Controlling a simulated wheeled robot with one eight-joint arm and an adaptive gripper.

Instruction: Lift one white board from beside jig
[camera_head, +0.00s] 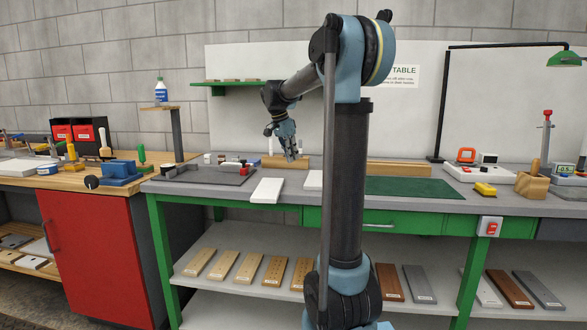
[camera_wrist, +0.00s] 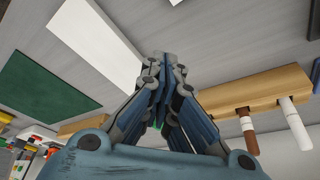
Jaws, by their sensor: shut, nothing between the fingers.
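One white board (camera_head: 267,190) lies flat at the front of the grey table, partly over its edge. A second white board (camera_head: 313,180) lies to its right, partly hidden behind my arm. A large white board (camera_wrist: 95,40) shows at upper left in the wrist view; I cannot tell which one it is. A dark grey tray-like fixture (camera_head: 207,176), perhaps the jig, lies left of the boards. My gripper (camera_head: 291,157) is above the table, behind the boards. In the wrist view my gripper (camera_wrist: 162,62) is shut and empty, with its fingertips together.
A wooden block (camera_head: 286,162) stands behind the boards; a wooden block with pegs (camera_wrist: 255,92) shows in the wrist view. A green mat (camera_head: 405,187) lies to the right. A yellow block (camera_head: 485,189) and a lamp (camera_head: 566,59) are farther right. A shelf (camera_head: 235,83) hangs behind.

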